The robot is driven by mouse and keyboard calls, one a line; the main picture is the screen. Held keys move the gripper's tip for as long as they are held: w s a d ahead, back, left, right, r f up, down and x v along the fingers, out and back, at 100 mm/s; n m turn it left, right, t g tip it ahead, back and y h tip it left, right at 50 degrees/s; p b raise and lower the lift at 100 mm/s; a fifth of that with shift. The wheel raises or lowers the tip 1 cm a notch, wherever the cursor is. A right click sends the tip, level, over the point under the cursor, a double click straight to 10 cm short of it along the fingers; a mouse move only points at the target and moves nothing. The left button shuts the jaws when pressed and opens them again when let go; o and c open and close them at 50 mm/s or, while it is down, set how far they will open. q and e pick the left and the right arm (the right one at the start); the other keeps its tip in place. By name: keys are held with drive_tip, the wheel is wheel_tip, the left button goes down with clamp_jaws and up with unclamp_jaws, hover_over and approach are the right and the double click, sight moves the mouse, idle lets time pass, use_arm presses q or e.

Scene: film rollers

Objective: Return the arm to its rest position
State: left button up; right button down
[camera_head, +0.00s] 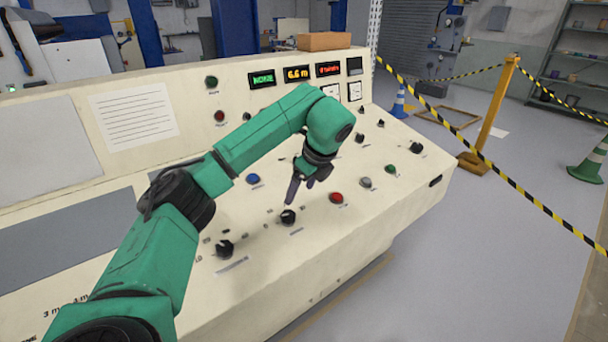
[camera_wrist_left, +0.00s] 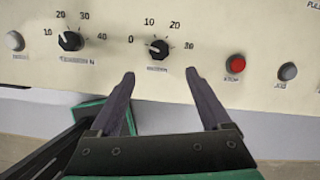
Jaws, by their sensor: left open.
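My left arm (camera_head: 268,128) is green with black joints and reaches from the lower left over the cream control console (camera_head: 120,185). My left gripper (camera_head: 299,194) points down above the sloping panel, near a black knob (camera_head: 288,216) and a red button (camera_head: 337,198). In the left wrist view the gripper (camera_wrist_left: 160,73) has its two dark fingers spread apart with nothing between them. A black knob with a 0 to 30 scale (camera_wrist_left: 158,47) shows just beyond the fingertips, apart from them. My right gripper is in neither view.
Several more knobs and buttons stand on the panel, including a blue button (camera_head: 253,179) and a black knob (camera_head: 224,248). A brown box (camera_head: 323,41) sits on top of the console. A yellow post (camera_head: 492,112) with striped tape stands on open floor at the right.

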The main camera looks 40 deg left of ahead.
use_arm(q)
drive_tip(key=v, duration=0.2)
drive_tip(key=shift+s+d+r, duration=0.1)
drive_tip(key=shift+d+r, duration=0.1)
drive_tip(key=shift+r, duration=0.2)
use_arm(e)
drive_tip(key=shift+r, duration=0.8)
